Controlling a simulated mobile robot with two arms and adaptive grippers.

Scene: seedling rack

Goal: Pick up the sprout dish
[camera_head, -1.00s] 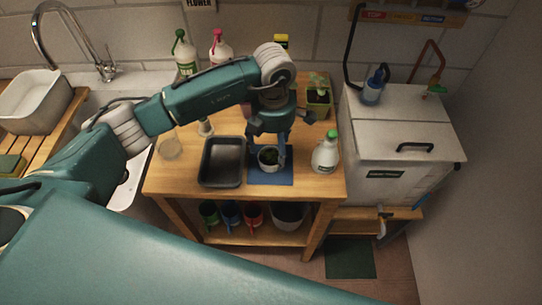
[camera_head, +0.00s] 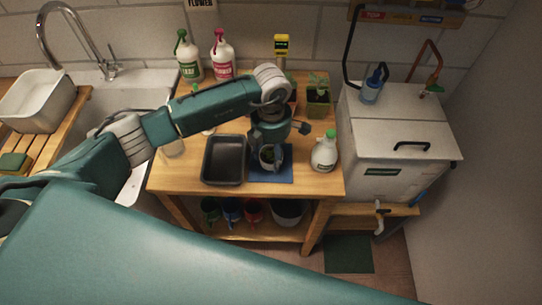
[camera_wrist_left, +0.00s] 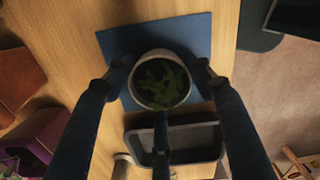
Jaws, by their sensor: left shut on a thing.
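The sprout dish (camera_head: 267,164) is a small round pale dish with dark soil and green sprouts. It is at the blue mat (camera_head: 272,176) on the wooden table. In the left wrist view the dish (camera_wrist_left: 160,55) is upright over the mat (camera_wrist_left: 190,35). My left gripper (camera_head: 270,156) comes down on the dish from above. In the wrist view its fingers (camera_wrist_left: 159,78) are around the dish's sides, shut on it. Whether the dish is clear of the mat I cannot tell. My right gripper is not in view.
A potted seedling (camera_head: 318,98) and two labelled bottles (camera_head: 222,56) are at the back. A white chest (camera_head: 398,135) stands to the right.

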